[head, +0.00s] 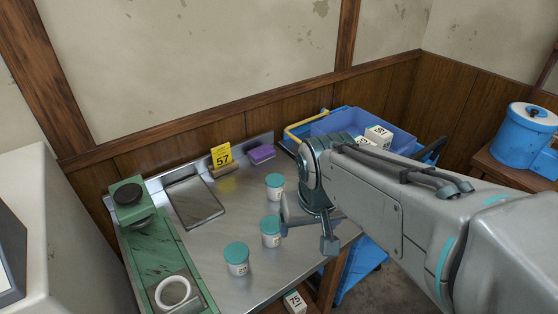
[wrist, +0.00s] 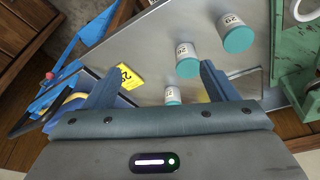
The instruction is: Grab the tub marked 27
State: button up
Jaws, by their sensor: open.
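Three white tubs with teal lids stand upright on a steel tabletop (head: 213,282): a back tub (head: 275,188), a middle tub (head: 270,232) and a front tub (head: 237,260). In the wrist view they appear as a small tub (wrist: 172,96), a middle one (wrist: 187,60) and a larger one (wrist: 233,32).
A green apparatus (head: 160,250) lines the left side. A blue crate (head: 337,124) holds white boxes at right. A 75 box (head: 295,302) sits below the front edge.

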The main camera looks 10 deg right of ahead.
aim_at(275, 180)
jog(key=w+a+f+m+t+h+b, duration=0.1)
jog(key=w+f+b, duration=0.15)
jog(key=w, duration=0.55)
jog(key=w+a+f+m+t+b, duration=0.15)
jog(key=w+b, duration=0.25)
jog(key=w, duration=0.4)
jog(key=w+a+f+m+h+b, duration=0.1)
jog(key=w+f+b, duration=0.15)
jog(key=w, duration=0.55)
jog(key=x, duration=0.4)
jog(key=b+x, duration=0.1)
jog(key=x, duration=0.2)
jog(key=shift+w+d+r, duration=0.2)
jog(key=shift+w+d, duration=0.05)
jog(key=shift+w, duration=0.1)
jog(key=shift+d+x, duration=0.1)
jog(key=shift+x, duration=1.45)
jog(key=shift+d+x, duration=0.15)
jog(key=shift+x, duration=1.4)
jog(key=shift+s+r, duration=0.15)
jog(key=c, duration=1.1)
